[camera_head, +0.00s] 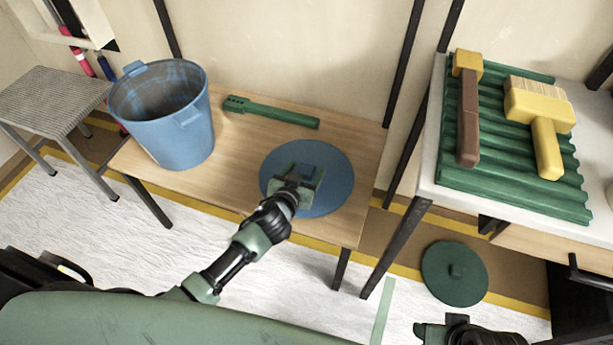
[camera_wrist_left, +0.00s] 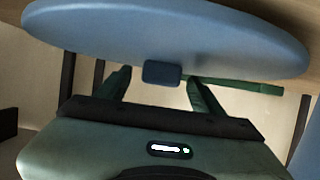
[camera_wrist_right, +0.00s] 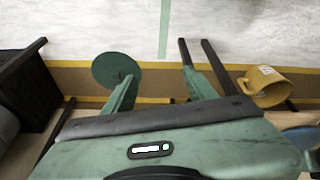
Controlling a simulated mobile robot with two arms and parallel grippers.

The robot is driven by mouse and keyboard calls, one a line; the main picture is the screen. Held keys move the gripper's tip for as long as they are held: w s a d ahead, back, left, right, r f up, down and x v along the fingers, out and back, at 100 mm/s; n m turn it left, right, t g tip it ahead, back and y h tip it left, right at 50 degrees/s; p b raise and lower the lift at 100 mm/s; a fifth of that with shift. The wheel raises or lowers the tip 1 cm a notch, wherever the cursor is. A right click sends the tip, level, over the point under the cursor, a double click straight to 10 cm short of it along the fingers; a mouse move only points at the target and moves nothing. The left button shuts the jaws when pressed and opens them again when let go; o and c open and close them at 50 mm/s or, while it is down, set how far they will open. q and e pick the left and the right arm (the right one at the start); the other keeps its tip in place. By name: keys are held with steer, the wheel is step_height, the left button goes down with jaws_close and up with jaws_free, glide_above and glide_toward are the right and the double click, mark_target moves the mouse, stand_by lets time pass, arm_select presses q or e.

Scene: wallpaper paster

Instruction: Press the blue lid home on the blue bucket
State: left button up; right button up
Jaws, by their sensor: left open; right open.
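The blue bucket (camera_head: 178,135) stands upright and uncovered at the left end of the wooden table. The round blue lid (camera_head: 338,183) lies apart from it, toward the table's right end. My left gripper (camera_head: 306,180) is over the lid at its knob. In the left wrist view the lid (camera_wrist_left: 90,35) is close, and its square blue knob (camera_wrist_left: 162,72) shows between the open fingers (camera_wrist_left: 160,82), with a gap on either side. My right gripper (camera_wrist_right: 158,88) is open and empty; part of it shows at the bottom of the head view (camera_head: 432,330).
A green-handled tool (camera_head: 275,112) lies behind the lid on the wooden table (camera_head: 235,155). A green lid (camera_head: 460,285) and, in the right wrist view, a yellow bucket (camera_wrist_right: 272,92) are lower down.

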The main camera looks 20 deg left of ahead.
arm_select(q)
jaws_close()
steer(key=shift+r, duration=0.15)
